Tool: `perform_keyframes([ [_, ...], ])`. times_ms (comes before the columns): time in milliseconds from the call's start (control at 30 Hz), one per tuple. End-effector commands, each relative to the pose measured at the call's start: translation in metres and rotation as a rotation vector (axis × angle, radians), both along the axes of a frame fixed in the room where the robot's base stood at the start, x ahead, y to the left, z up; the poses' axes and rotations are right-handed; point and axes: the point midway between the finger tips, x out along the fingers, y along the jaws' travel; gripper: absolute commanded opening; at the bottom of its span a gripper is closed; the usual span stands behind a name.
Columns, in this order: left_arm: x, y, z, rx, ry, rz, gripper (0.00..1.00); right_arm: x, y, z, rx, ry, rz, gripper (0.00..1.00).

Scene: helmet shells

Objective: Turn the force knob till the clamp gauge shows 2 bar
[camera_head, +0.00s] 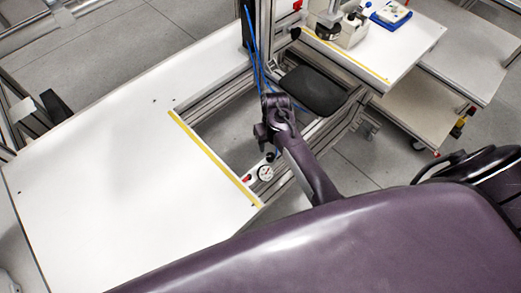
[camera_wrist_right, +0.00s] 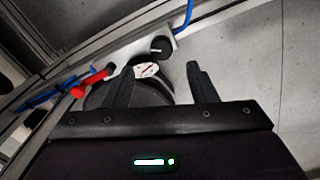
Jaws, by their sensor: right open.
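The round white clamp gauge (camera_head: 265,173) sits at the edge of the frame beside the white table. In the right wrist view the gauge (camera_wrist_right: 148,70) is partly hidden behind one finger, and its reading is too small to tell. A black round knob (camera_wrist_right: 160,46) on a pale housing lies just beyond the gauge; I take it for the force knob. My right gripper (camera_head: 264,137) is open near the gauge and knob. In the wrist view its two fingers (camera_wrist_right: 161,66) are apart with nothing held, and the knob appears beyond their tips. My left gripper is not in view.
A red handle (camera_wrist_right: 92,83) and blue hoses (camera_wrist_right: 45,97) are left of the gauge. The white table (camera_head: 110,150) with a yellow strip (camera_head: 215,158) is bare. A second table (camera_head: 400,62) at upper right carries equipment. Aluminium profiles surround the gauge area.

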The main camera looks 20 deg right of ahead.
Motion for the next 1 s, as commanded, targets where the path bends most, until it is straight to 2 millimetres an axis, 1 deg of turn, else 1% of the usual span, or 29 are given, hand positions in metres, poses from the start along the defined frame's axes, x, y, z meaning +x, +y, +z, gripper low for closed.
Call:
perform_keyframes([
  [133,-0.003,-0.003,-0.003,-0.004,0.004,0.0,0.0,0.0,0.001,-0.014,0.002,0.005,-0.015,0.52],
  [300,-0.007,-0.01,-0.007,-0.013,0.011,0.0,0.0,0.0,0.001,-0.043,0.001,0.004,-0.012,0.52],
  [400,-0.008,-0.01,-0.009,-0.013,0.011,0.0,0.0,0.0,0.002,-0.058,0.001,0.003,-0.011,0.52],
  [500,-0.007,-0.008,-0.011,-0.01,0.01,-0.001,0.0,0.0,0.002,-0.068,0.001,0.002,-0.01,0.52],
  [633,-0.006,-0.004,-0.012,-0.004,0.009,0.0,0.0,0.0,0.002,-0.075,0.001,0.001,-0.01,0.52],
  [867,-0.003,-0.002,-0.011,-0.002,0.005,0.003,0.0,0.0,0.002,-0.076,0.001,0.0,-0.009,0.52],
  [900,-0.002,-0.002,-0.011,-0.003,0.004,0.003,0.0,0.0,0.002,-0.076,0.001,0.0,-0.009,0.51],
  [1000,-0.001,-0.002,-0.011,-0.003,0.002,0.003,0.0,0.0,0.002,-0.076,0.001,0.0,-0.009,0.38],
])
